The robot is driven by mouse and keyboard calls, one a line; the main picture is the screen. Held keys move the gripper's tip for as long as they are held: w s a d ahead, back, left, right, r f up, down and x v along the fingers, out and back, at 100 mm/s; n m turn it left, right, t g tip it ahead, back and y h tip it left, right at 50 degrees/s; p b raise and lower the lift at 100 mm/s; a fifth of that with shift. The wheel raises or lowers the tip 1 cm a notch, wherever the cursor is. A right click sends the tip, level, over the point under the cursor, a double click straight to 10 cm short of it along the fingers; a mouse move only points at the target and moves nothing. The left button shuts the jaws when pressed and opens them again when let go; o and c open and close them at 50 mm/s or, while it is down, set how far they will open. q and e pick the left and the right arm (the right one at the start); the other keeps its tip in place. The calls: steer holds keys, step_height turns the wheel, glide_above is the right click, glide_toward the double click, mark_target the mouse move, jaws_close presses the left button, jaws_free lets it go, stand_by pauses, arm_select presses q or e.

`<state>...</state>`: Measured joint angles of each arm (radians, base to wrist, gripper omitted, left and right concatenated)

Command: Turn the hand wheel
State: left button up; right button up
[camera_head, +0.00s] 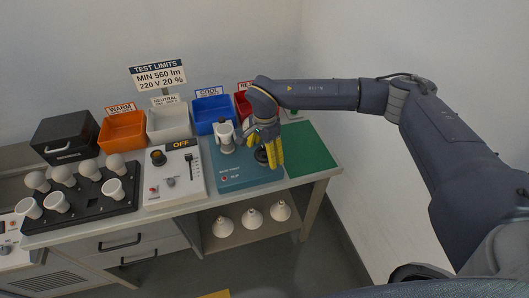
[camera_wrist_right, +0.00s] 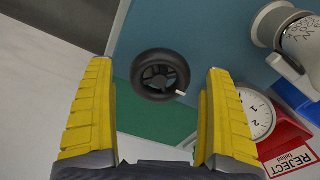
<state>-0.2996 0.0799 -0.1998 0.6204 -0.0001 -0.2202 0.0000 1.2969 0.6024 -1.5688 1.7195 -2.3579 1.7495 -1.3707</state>
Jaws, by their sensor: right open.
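The hand wheel (camera_wrist_right: 160,72) is a black ring with spokes and a small pale crank knob at its lower right. It sits on the teal test unit (camera_head: 234,176). In the head view the hand wheel (camera_head: 261,155) is partly hidden behind the yellow fingers of my right gripper (camera_head: 271,156). In the wrist view my right gripper (camera_wrist_right: 157,80) is open, with one finger on each side of the wheel and a visible gap to both. It holds nothing. My left gripper is not in view.
Behind are orange (camera_head: 123,132), white (camera_head: 168,122), blue (camera_head: 212,113) and red bins. A control box marked OFF (camera_head: 173,180) and a bulb rack (camera_head: 82,200) stand left. A green mat (camera_head: 308,150) lies clear at right.

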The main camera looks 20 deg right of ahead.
stand_by(0.3)
steer(key=c, duration=1.3)
steer(key=shift+m, duration=0.3)
